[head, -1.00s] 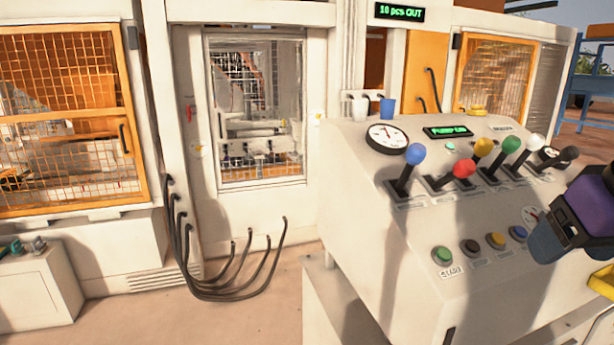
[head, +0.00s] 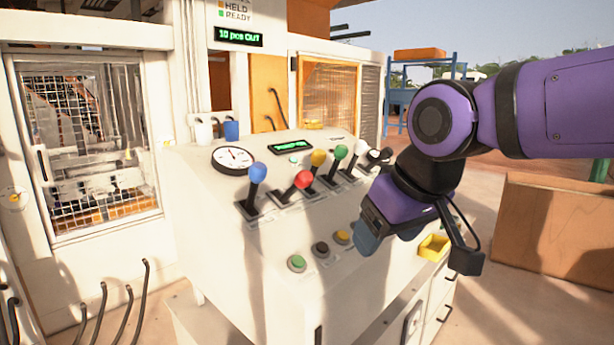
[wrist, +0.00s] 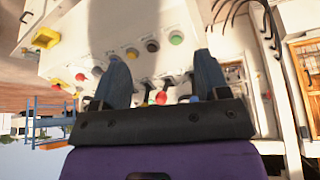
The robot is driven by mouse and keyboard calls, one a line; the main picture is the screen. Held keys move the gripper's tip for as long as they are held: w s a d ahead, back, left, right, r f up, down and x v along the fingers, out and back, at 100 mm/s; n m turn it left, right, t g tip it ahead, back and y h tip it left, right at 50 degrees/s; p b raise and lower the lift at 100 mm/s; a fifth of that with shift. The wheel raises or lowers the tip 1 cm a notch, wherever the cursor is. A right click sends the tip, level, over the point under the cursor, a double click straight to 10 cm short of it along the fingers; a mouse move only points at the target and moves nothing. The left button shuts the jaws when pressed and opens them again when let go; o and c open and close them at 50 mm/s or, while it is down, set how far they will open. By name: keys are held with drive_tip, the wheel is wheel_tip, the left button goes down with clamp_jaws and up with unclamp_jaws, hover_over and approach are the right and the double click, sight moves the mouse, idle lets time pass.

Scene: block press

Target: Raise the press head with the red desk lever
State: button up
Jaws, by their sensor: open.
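The red lever (head: 303,180) stands in the row of levers on the white desk, its shaft leaning to the right in the head view. The blue lever (head: 257,173) is to its left and the yellow lever (head: 318,158) beyond it. My gripper (head: 367,238) is over the front of the desk, to the right of the red knob and apart from it. In the wrist view my gripper (wrist: 160,68) is open and empty, and the red knob (wrist: 161,97) shows between the fingers, partly hidden near the gripper's body. The press (head: 95,150) is behind a mesh window.
Green, white and black levers stand farther along the row. Push buttons (head: 297,263) line the desk front below the levers. A gauge (head: 233,158) and cups (head: 231,130) are at the back.

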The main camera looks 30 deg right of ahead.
drive_tip(key=m+t+y, duration=0.6)
drive_tip(key=m+y, duration=0.2)
drive_tip(key=m, duration=2.1)
approach(311, 177)
drive_tip(key=w+a, duration=0.1)
drive_tip(key=x, duration=1.1)
drive_tip(key=shift+d+f, duration=0.2)
